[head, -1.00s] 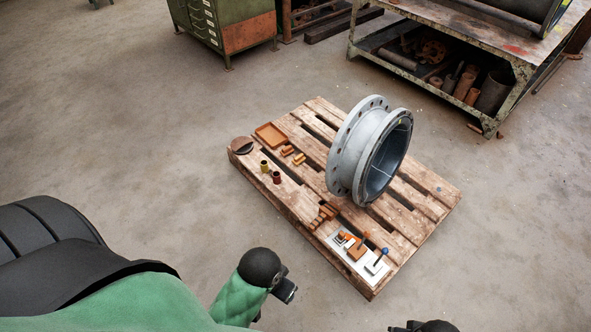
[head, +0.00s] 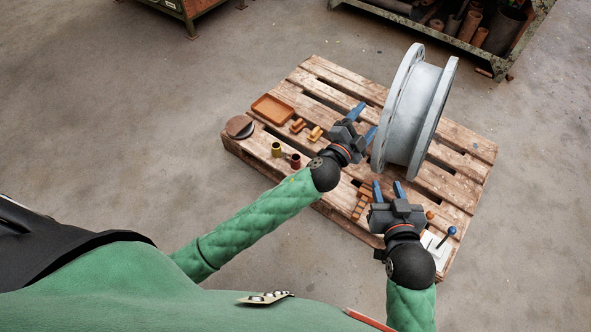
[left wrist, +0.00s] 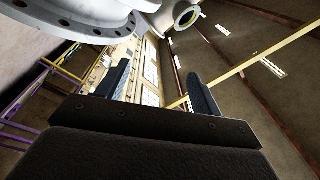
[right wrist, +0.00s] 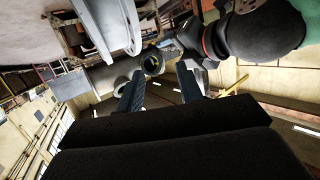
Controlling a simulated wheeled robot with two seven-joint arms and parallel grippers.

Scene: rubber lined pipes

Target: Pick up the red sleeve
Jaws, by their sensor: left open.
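The red sleeve (head: 296,160) is a small dark red cylinder standing upright near the pallet's front-left edge in the head view. An olive-yellow sleeve (head: 276,149) stands just left of it. My left gripper (head: 364,120) is open and empty, above the pallet to the right of the sleeve, beside the flanged pipe; its fingers also show apart in the left wrist view (left wrist: 158,76). My right gripper (head: 388,189) is open and empty near the pallet's front right; its fingers also show apart in the right wrist view (right wrist: 160,82). Neither wrist view shows the red sleeve.
A large grey flanged pipe (head: 410,115) stands on the wooden pallet (head: 470,150). An orange tray (head: 272,109), a dark round disc (head: 240,127) and small orange blocks (head: 298,125) lie around the sleeves.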

